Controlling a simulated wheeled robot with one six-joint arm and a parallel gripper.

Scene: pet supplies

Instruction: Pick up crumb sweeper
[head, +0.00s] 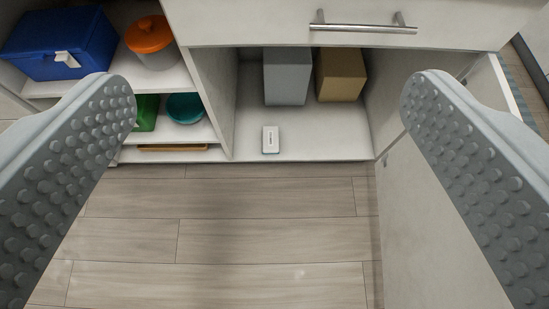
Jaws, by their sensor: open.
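A small white, box-like object with a dark mark on its top, which looks like the crumb sweeper (270,139), lies on the floor of an open cabinet compartment (318,147), near its front edge. It is in the middle of the head view. My gripper (268,98) is wide open and empty, with one studded grey finger at the left and the other at the right. The white object shows between the fingers, farther off and not touched by them. Nothing hides it.
A grey box (286,77) and a tan box (341,75) stand behind it. A drawer (270,22) with a metal handle (362,28) overhangs the compartment. An open door (430,240) stands at the right. Left shelves hold a blue box (62,40) and an orange-lidded container (150,38). The floor in front is clear.

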